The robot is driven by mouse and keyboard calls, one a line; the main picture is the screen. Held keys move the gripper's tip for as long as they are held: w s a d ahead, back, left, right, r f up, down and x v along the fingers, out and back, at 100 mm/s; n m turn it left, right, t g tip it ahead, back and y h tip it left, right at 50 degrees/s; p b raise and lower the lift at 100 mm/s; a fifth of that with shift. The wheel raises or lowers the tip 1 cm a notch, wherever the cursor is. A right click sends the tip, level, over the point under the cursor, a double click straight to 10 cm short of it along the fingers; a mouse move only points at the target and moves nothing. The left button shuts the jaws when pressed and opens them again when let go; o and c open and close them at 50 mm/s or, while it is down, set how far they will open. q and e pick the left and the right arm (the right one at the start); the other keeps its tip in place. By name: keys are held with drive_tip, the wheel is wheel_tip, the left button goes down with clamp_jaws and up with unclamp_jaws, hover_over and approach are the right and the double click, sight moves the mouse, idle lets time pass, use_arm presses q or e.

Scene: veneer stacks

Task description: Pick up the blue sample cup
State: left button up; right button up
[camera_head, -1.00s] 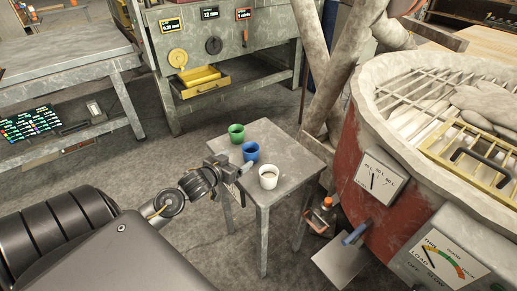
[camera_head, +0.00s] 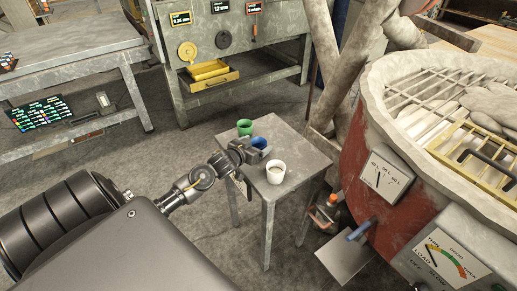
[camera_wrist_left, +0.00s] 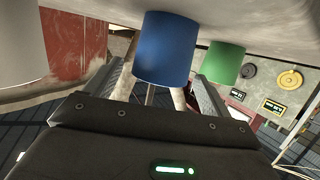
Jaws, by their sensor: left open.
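The blue sample cup (camera_head: 260,143) stands on a small grey metal table (camera_head: 302,163), between a green cup (camera_head: 244,127) behind it and a white cup (camera_head: 276,173) in front. My left gripper (camera_head: 254,149) is open at the blue cup and hides part of its side. In the left wrist view, which is upside down, the blue cup (camera_wrist_left: 165,48) shows between the two open fingers (camera_wrist_left: 160,80). Contact with the fingers cannot be told. The green cup (camera_wrist_left: 225,62) is just outside one finger. My right gripper is not in view.
A red drum-like vessel (camera_head: 355,150) with a grating and gloves stands close on the right. A slanted grey pipe (camera_head: 325,75) rises behind the small table. A workbench (camera_head: 75,70) is at back left, a cabinet with a yellow drawer (camera_head: 212,80) at the back.

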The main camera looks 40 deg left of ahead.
use_arm(q)
drive_tip(key=shift+x, duration=1)
drive_tip(key=c, duration=1.1)
drive_tip(key=shift+o, duration=0.2)
drive_tip(key=shift+r, duration=0.1)
